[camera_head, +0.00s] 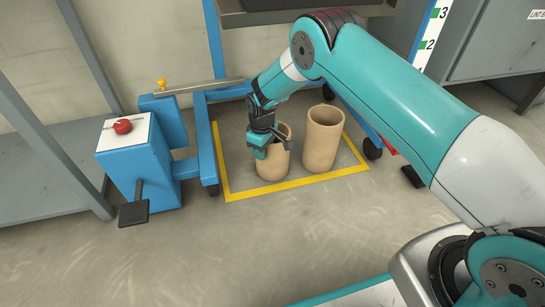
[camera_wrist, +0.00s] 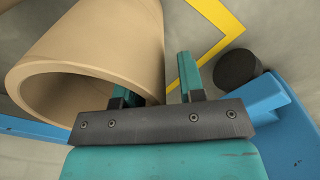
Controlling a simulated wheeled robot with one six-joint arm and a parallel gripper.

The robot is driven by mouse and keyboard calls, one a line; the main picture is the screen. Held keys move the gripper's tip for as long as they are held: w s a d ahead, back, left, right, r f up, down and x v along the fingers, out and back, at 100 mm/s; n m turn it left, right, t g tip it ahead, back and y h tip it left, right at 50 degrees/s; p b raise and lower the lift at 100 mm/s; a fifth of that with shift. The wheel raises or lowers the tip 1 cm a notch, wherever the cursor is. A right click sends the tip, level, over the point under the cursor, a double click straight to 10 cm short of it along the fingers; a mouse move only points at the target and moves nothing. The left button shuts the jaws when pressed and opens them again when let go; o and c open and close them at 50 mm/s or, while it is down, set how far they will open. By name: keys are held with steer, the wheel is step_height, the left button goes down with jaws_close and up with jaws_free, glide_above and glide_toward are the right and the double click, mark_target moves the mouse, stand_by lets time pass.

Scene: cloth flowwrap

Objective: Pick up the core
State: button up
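Two tan hollow cores stand upright on the floor inside a yellow outline. The left core (camera_head: 272,166) is partly hidden by my gripper (camera_head: 274,147), which is at its upper part. The right core (camera_head: 322,138) stands apart and clear. In the wrist view, a core (camera_wrist: 115,35) fills the upper left, its open rim facing the lower left. My gripper (camera_wrist: 158,78) has its two teal fingers apart. One finger overlaps the core's wall and the other is beside it, to the right. I cannot tell whether either finger touches the core.
A blue wheeled frame (camera_head: 207,135) stands around the marked area (camera_head: 226,183). A blue pedestal (camera_head: 140,170) with a red button (camera_head: 122,126) and a pedal (camera_head: 133,213) is at the left. Grey cabinets (camera_head: 510,45) are at the right. The front floor is clear.

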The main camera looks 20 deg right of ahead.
jaws_close()
stand_by(1.4)
